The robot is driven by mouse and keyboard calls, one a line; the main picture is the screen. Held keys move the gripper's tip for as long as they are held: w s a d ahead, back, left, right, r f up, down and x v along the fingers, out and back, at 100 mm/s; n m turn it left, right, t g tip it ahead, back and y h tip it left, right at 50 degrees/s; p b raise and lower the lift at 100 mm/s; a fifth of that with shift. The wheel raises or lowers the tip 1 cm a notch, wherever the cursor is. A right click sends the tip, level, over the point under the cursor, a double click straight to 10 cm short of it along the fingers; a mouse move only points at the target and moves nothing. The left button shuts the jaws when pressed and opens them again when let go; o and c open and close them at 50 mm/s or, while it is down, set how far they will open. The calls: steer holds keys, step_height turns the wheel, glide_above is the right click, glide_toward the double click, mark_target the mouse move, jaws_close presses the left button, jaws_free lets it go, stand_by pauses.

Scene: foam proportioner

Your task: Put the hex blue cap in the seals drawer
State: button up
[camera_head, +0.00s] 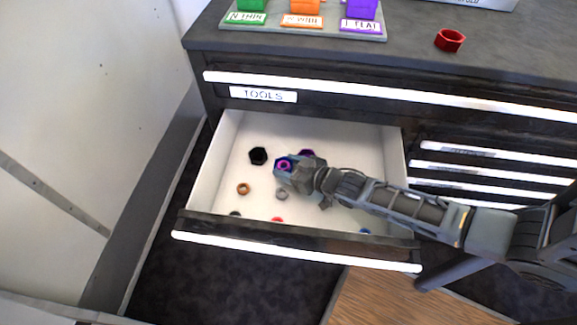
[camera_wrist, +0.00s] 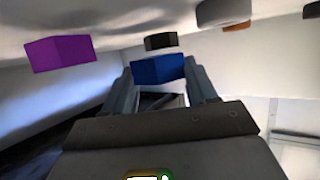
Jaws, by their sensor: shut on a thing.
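The hex blue cap (camera_wrist: 158,70) is between the fingertips of my gripper (camera_wrist: 162,85) in the wrist view. My gripper is shut on it. In the head view my gripper (camera_head: 290,170) reaches from the right into an open white drawer (camera_head: 230,135), with a blue and purple cap shape showing at its tip. I cannot tell how far the held cap is above the drawer floor. No label of the open drawer shows; the drawer front above it reads TOOLS (camera_head: 263,94).
Loose pieces lie in the open drawer: a black hex cap (camera_head: 258,155), a purple one (camera_head: 307,154), a brown ring (camera_head: 243,188), a grey ring (camera_head: 281,194) and others near the front wall.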

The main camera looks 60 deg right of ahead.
steer(key=shift+s+f+b, duration=0.1)
steer(key=shift+f+b, duration=0.35)
steer(key=shift+f, duration=0.25)
steer(key=o, duration=1.1)
steer(key=shift+a+f, duration=0.15)
steer(key=shift+a, duration=0.05)
steer(key=shift+r+p, duration=0.45)
steer(key=shift+r, duration=0.1)
steer(key=shift+d+r+p+v, duration=0.15)
steer(key=shift+p+v, duration=1.5)
steer(key=shift+v, duration=1.35)
steer(key=shift+d+r+p+v, duration=0.1)
steer(key=shift+r+p+v, duration=0.1)
steer(key=shift+p+v, duration=2.1)
steer(key=shift+s+a+r+b, duration=0.15)
steer(key=shift+s+r+b, duration=0.1)
steer(key=shift+s+b, duration=0.4)
